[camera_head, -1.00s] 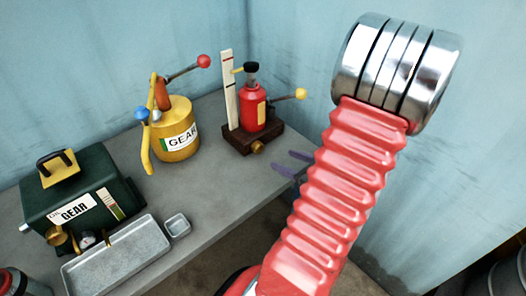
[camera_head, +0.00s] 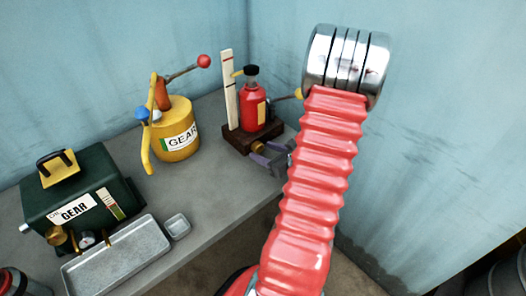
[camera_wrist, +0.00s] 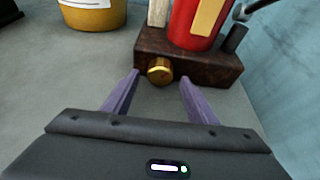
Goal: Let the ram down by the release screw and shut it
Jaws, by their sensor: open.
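The red bottle jack (camera_head: 254,106) stands upright on a dark brown base block (camera_head: 238,141) near the back corner of the bench. The brass release screw (camera_wrist: 160,70) sticks out of the block's front face in the wrist view, and shows small in the head view (camera_head: 257,147). My gripper (camera_wrist: 160,84) is open, its purple fingers pointing at the block with the screw between their lines, near the left fingertip. It also shows in the head view (camera_head: 262,156) just in front of the block. The ram top has a black cap (camera_head: 251,70).
A white marked scale (camera_head: 229,92) stands beside the jack. A yellow-knobbed lever (camera_head: 298,94) is partly behind my arm. A yellow oil can (camera_head: 176,130), green GEAR box (camera_head: 75,197), metal tray (camera_head: 115,258) and small dish (camera_head: 177,226) are at left. Bare bench lies between.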

